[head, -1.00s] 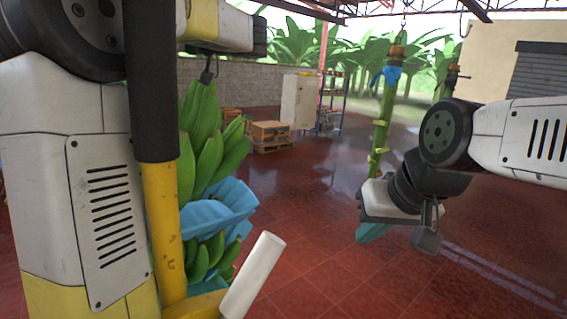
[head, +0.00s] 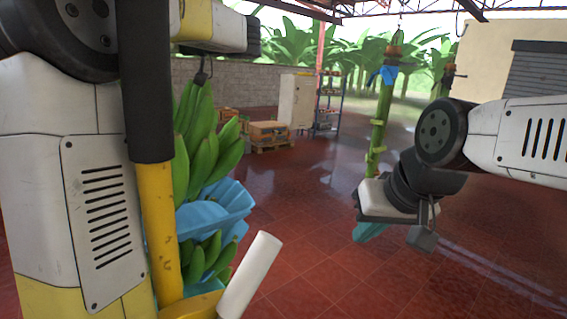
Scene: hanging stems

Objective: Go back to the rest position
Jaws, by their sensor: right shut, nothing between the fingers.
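My right gripper (head: 367,233) hangs from my right arm at right of centre. Its teal fingers point down and are shut with nothing between them. A bare green stem (head: 381,115) with a blue tie (head: 383,75) hangs behind it, and the gripper hides the stem's lower end. On the left, a stem with green banana bunches (head: 205,145) and blue sheets (head: 214,207) hangs from a hook, partly hidden by my left arm (head: 65,190). My left gripper does not show.
A yellow and black post (head: 160,225) and a white cylinder (head: 250,275) stand close in front at lower left. Crates on a pallet (head: 268,133), a white cabinet (head: 296,102) and a shelf rack (head: 328,103) stand far back. The red tiled floor (head: 300,215) between is clear.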

